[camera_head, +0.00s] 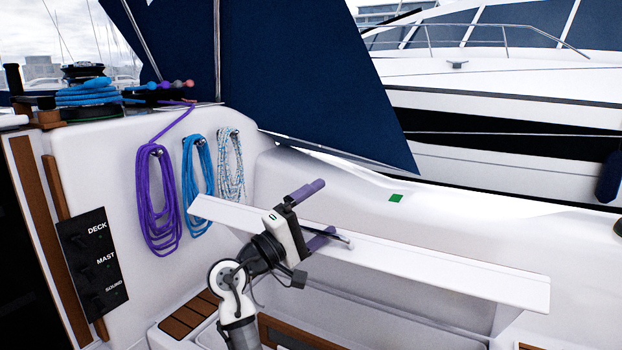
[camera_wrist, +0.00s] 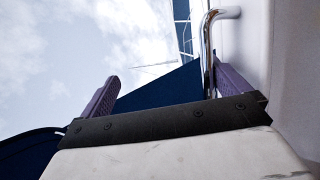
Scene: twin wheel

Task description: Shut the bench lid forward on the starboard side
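The white bench lid (camera_head: 440,264) is a long panel that stands raised above the bench, tilted, running from the middle to the lower right in the head view. My gripper (camera_head: 312,213) is at the lid's left half, its two purple fingers spread apart, one above the lid's upper edge and one in front of its face. In the wrist view my gripper (camera_wrist: 168,90) is also open. A chrome handle (camera_wrist: 210,42) shows between the fingers, close to the right one, beside a white surface (camera_wrist: 297,75). Whether a finger touches the handle or lid cannot be told.
Coiled purple (camera_head: 157,205) and blue (camera_head: 194,175) ropes hang on the white wall left of the lid. A black switch panel (camera_head: 92,262) is further left. Slatted wood (camera_head: 188,315) lies low in front. A dark blue sail cloth (camera_head: 300,75) hangs behind.

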